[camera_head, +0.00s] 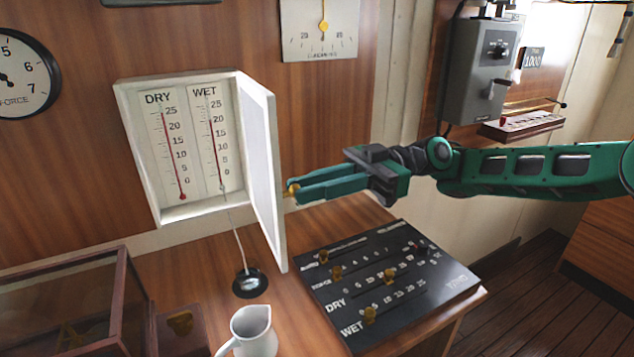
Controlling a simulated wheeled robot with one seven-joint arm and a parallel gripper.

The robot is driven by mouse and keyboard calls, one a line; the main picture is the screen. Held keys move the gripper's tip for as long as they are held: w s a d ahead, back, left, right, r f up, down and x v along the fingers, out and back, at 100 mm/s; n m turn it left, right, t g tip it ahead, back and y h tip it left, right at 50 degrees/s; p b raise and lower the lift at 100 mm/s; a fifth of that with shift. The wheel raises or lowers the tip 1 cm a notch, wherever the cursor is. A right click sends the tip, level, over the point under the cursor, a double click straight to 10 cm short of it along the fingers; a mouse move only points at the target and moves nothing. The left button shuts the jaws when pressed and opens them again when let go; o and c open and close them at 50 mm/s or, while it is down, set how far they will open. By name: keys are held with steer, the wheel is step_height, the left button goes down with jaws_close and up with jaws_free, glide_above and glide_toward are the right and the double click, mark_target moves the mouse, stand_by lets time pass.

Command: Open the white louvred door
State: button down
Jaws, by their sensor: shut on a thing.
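The white door (262,165) belongs to a white wall cabinet (157,215) that holds two thermometers marked DRY and WET. The door stands wide open, swung out from the cabinet's right side, and I see it at a steep angle. Its louvres cannot be made out from here. A small brass knob (291,190) shows at the door's right face. My gripper (293,189) comes in from the right and is shut on the knob, its fingers pointing left. The fingertips partly hide the knob.
Below are a black panel (440,290) with brass sliders, a white jug (254,333) and a black round base (250,283) with a thin rod. A glass-topped case (60,300) stands at lower left. A grey box (480,70) hangs at upper right.

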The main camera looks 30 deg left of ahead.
steer(key=shift+w+d, duration=0.2)
steer(key=shift+w, duration=0.45)
steer(key=c, duration=1.6)
jaws_free()
steer(key=shift+w+f, duration=0.1)
steer(key=shift+d, duration=0.1)
steer(key=v, duration=1)
steer(key=shift+w+d, duration=0.3)
